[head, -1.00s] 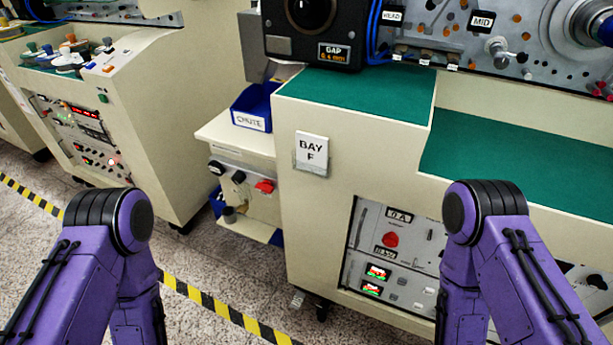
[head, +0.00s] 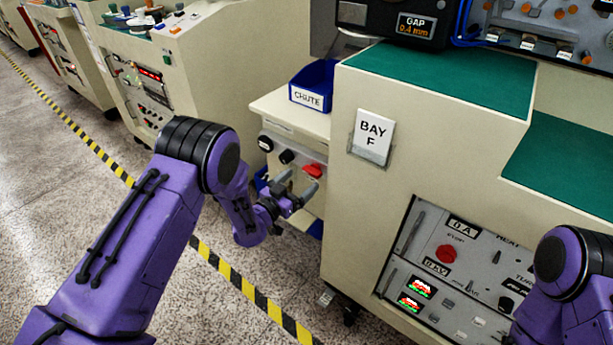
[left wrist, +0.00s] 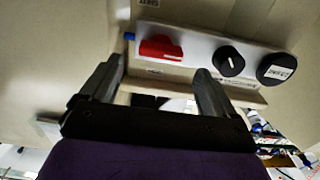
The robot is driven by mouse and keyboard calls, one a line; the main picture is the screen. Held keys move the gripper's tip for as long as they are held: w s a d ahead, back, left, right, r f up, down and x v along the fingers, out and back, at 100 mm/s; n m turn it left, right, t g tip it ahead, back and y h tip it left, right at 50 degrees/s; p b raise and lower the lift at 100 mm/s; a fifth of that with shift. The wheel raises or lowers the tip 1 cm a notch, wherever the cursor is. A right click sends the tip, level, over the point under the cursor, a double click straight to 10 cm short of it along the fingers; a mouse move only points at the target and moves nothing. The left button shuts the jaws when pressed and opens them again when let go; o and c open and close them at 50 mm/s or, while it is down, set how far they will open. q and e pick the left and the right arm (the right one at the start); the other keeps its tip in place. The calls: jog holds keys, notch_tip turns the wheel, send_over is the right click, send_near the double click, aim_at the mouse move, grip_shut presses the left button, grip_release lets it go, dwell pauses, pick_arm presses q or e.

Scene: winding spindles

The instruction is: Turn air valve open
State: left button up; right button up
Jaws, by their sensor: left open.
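The air valve looks to be the red handle (head: 313,170) on the small panel of the cream side cabinet, below the blue chute bin; its label is too small to read. In the left wrist view the red handle (left wrist: 161,48) lies ahead, seen between and beyond the fingertips. My left gripper (head: 297,188) is open and empty, just in front of the panel and apart from the handle; it also shows in the left wrist view (left wrist: 158,75). My right arm is at the lower right of the head view, but its gripper is out of frame.
Two black knobs (head: 287,157) sit beside the red handle on the panel. A blue chute bin (head: 312,88) stands on the ledge above. The bay F cabinet (head: 345,215) stands close to the right of the gripper. Black-yellow tape (head: 250,290) crosses the open floor.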

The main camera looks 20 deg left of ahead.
aim_at(308, 173)
pick_arm(q)
jog(key=x, duration=0.4)
jog(key=shift+w+f, duration=0.1)
jog(key=c, duration=1.1)
jog(key=shift+o, duration=0.2)
jog(key=shift+n, duration=0.3)
jog(key=n, duration=0.4)
jog(key=shift+a, duration=0.15)
jog(key=n, duration=0.8)
jog(key=shift+f+n+b, duration=0.1)
jog(key=shift+n+b, duration=0.2)
jog(key=shift+b, duration=0.1)
jog(key=n, duration=0.4)
jog(key=shift+a+f+n+b, duration=0.1)
jog(key=shift+n+b, duration=0.2)
jog(key=shift+b, duration=0.05)
